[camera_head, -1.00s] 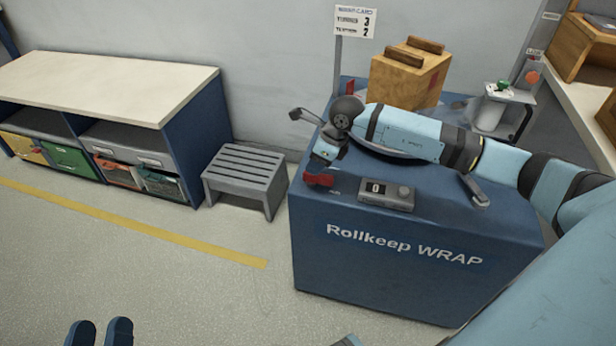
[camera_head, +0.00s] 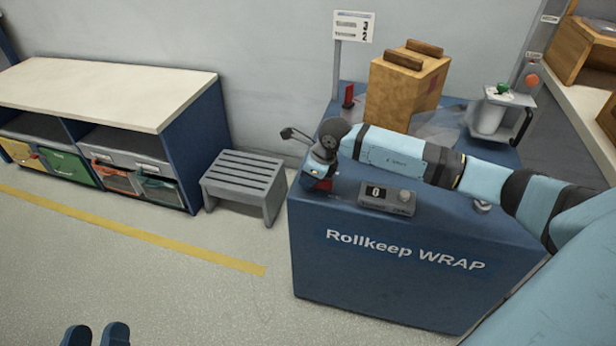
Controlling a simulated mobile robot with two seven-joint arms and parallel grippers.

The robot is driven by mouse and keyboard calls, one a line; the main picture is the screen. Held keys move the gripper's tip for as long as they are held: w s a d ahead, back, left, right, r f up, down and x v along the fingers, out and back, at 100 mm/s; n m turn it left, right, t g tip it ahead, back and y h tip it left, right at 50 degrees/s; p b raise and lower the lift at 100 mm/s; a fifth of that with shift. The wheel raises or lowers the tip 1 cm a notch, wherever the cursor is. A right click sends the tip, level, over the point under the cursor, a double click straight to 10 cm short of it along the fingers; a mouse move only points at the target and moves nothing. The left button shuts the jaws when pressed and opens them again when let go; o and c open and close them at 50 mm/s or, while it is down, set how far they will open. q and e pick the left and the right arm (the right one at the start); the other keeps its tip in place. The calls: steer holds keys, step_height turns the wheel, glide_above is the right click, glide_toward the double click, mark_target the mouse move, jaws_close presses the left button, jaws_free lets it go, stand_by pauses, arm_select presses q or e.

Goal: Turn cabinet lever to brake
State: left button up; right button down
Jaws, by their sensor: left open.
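The blue cabinet (camera_head: 400,285), lettered "Rollkeep WRAP", stands at centre right. On its top, a small red part (camera_head: 322,185) at the front left is partly hidden by my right gripper (camera_head: 318,176). An upright red handle (camera_head: 348,94) stands at the back left. A grey knob end (camera_head: 482,207) shows at the right, mostly covered by my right arm. I cannot tell which is the brake lever. My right gripper is low over the front left corner; contact and its jaws are unclear. My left gripper (camera_head: 97,336) is open and empty over the floor at the bottom left.
A grey counter box (camera_head: 387,198) reading 0 sits at the cabinet's front edge. A wooden block (camera_head: 408,85) and a sign post (camera_head: 338,65) stand behind. A grey stool (camera_head: 243,180) and a shelf bench (camera_head: 110,90) are to the left. The front floor is clear.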

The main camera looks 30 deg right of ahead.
steer(key=shift+n, duration=0.3)
steer(key=n+g+y, duration=0.1)
steer(key=n, duration=0.2)
steer(key=shift+s+n, duration=0.1)
steer(key=shift+n, duration=0.3)
steer(key=n+g, duration=0.1)
steer(key=n, duration=0.1)
steer(key=n+g+b, duration=0.1)
steer(key=n, duration=0.1)
steer(key=shift+s+a+n+y+b, duration=0.1)
steer(key=shift+n+y+b, duration=0.2)
steer(key=n+g+b, duration=0.1)
steer(key=n, duration=0.3)
steer(key=shift+s+n+g+b, duration=0.1)
steer(key=shift+n+g+b, duration=0.2)
steer(key=shift+g+b, duration=0.1)
steer(key=n+g+h+b, duration=0.1)
steer(key=n, duration=0.2)
steer(key=shift+s, duration=0.1)
arm_select(q)
step_height(320, 180, down, 7)
steer(key=g, duration=0.3)
steer(key=shift+d+f+m+b, duration=0.2)
steer(key=shift+d+m+b, duration=0.1)
steer(key=shift+m, duration=0.1)
arm_select(e)
steer(key=shift+n, duration=0.5)
arm_select(q)
steer(key=shift+w, duration=0.1)
steer(key=shift+r, duration=0.1)
